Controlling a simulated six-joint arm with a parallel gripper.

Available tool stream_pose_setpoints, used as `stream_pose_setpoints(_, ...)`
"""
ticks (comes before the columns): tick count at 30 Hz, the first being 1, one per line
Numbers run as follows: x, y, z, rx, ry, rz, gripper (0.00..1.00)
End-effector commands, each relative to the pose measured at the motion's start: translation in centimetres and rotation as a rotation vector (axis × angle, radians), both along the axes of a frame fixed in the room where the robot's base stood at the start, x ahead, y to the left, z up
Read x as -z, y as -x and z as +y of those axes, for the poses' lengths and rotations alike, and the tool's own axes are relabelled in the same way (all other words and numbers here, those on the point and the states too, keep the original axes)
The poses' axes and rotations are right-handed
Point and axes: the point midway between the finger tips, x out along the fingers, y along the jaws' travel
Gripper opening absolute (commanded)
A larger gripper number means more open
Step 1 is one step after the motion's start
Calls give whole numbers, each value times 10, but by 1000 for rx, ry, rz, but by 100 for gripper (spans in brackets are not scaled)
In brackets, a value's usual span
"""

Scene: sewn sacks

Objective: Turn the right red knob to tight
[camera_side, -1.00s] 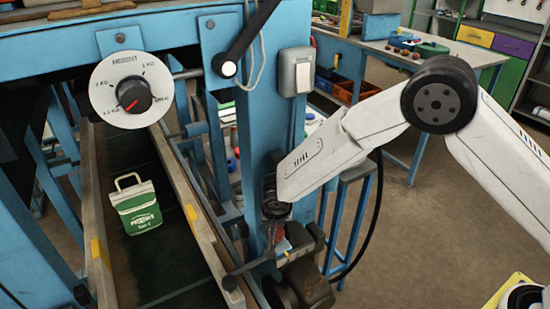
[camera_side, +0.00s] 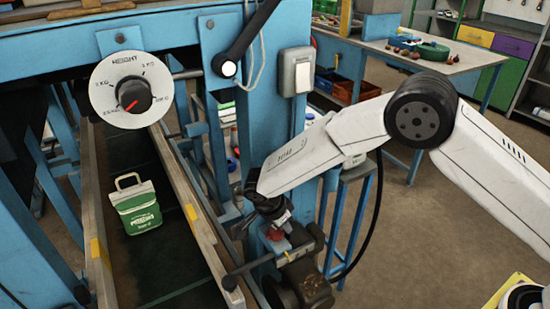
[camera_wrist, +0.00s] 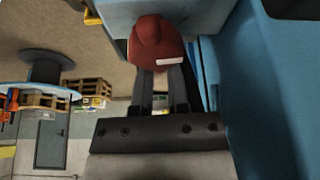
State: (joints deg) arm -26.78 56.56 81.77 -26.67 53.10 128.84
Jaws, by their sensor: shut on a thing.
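A red knob (camera_side: 274,234) sits low on the blue machine post, above a dark motor-like unit. In the wrist view the red knob (camera_wrist: 157,42) is large, with a short white mark on its lower right edge. My gripper (camera_side: 272,218) reaches it from above in the side view. In the wrist view the two grey fingers of my gripper (camera_wrist: 160,72) are closed on the knob. The fingertips are partly hidden behind it. No second red knob can be made out, and no tight marking is readable.
A white dial (camera_side: 131,90) with a red pointer is on the blue frame. A green and white sack (camera_side: 137,204) stands on the dark conveyor (camera_side: 175,270). A grey switch box (camera_side: 295,72) and black lever (camera_side: 245,40) are on the post above.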

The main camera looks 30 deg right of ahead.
Motion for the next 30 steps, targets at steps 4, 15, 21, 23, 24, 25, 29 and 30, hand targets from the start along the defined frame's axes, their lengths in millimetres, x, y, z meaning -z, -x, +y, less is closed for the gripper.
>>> stream_pose_setpoints(4, 0, 2, 0, 72, -1, 1, 0)
stream_pose_setpoints(15, 0, 3, 1, 128, -2, 0, 0)
stream_pose_setpoints(21, 0, 3, 1, 128, -2, 0, 0)
stream_pose_setpoints(23, 0, 3, 1, 127, -2, 1, 25)
stream_pose_setpoints(24, 0, 3, 1, 127, -2, 1, 38)
stream_pose_setpoints(25, 0, 3, 1, 127, -2, 1, 48)
stream_pose_setpoints(29, 0, 3, 0, 126, -2, 0, 54)
stream_pose_setpoints(30, 0, 3, 0, 126, -1, 0, 54)
